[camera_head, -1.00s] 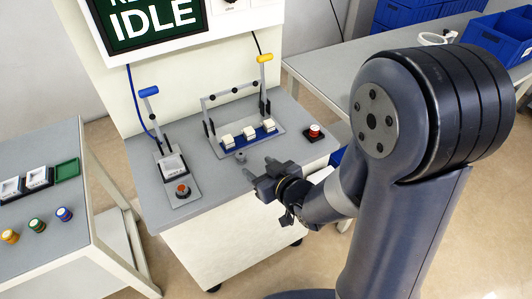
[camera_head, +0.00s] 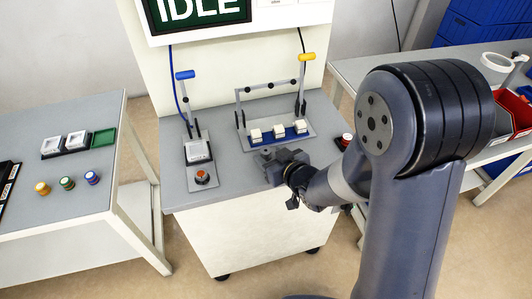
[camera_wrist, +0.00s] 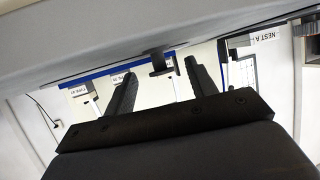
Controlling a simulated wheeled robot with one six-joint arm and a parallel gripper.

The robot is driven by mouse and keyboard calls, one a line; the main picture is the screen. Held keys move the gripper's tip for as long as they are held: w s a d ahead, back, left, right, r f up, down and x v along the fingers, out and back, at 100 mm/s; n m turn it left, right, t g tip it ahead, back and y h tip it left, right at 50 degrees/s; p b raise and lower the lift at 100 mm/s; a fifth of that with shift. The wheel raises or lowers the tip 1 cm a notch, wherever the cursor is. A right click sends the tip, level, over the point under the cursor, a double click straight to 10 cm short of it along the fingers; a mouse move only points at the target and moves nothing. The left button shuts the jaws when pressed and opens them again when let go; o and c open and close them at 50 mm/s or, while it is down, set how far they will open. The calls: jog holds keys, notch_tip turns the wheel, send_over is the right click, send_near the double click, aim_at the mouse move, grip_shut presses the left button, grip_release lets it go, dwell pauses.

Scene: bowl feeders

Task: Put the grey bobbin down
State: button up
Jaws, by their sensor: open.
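The grey bobbin (camera_wrist: 159,62) shows in the wrist view as a small dark grey spool with flanged ends, at the edge of the grey tabletop. The picture there is upside down. My gripper (camera_head: 272,163) is open. Its two black fingers lie on either side of the bobbin in the wrist view, with a visible gap on both sides. In the head view the gripper is low at the front edge of the middle bench, and the bobbin is a tiny grey shape (camera_head: 265,153) just past the fingertips, partly hidden.
A blue strip with white blocks (camera_head: 279,134) and a lever frame stand behind the bobbin. A blue-handled lever (camera_head: 185,75) and a red button (camera_head: 202,177) are to the left. The left bench (camera_head: 70,195) holds coloured bobbins; the right bench holds a red bin (camera_head: 514,112).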

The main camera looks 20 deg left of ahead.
aim_at(267, 152)
jog(key=shift+x, duration=1.6)
jog(key=c, duration=1.1)
jog(key=shift+r, duration=0.2)
